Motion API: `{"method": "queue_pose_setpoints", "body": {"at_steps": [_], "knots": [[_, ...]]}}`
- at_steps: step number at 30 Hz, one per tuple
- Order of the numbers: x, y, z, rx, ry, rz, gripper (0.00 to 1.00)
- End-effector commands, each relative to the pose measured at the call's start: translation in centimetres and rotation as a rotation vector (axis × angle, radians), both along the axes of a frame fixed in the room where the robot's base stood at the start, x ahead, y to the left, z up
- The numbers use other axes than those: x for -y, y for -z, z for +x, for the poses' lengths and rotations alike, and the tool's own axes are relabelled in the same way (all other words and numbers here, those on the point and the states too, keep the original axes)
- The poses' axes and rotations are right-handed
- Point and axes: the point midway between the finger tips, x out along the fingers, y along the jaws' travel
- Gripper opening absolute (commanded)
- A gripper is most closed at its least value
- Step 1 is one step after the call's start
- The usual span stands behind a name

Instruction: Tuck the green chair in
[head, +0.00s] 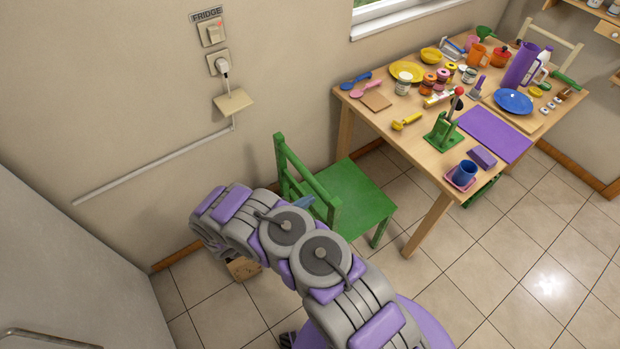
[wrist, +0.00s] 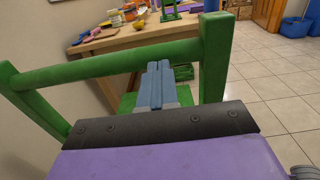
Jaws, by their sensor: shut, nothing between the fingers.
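The green chair (head: 352,197) stands upright on the tiled floor at the left end of the wooden table (head: 372,117). Its seat faces the table and its backrest is toward my arm. In the wrist view the chair's top rail (wrist: 100,66) crosses the picture, with a post at each end. My gripper (head: 303,201) is at the backrest; its blue fingers (wrist: 155,84) are together and empty. They overlap the rail in the wrist view, pointing toward the table. I cannot tell whether they touch the chair. My arm hides part of the chair's lower near side.
The tabletop holds dishes, jars, a purple mat (head: 495,135) and a blue mug (head: 464,172). A table leg (head: 430,222) stands right of the chair. The wall (head: 130,100) is close on the left. A small brown object (head: 243,268) lies partly hidden below my arm. Floor at right is clear.

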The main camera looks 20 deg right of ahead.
Motion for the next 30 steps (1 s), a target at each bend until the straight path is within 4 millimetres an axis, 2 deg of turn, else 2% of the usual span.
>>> {"method": "queue_pose_setpoints", "body": {"at_steps": [30], "knots": [[5.6,0.1,1.7,0.0,0.004,0.004,0.0]]}}
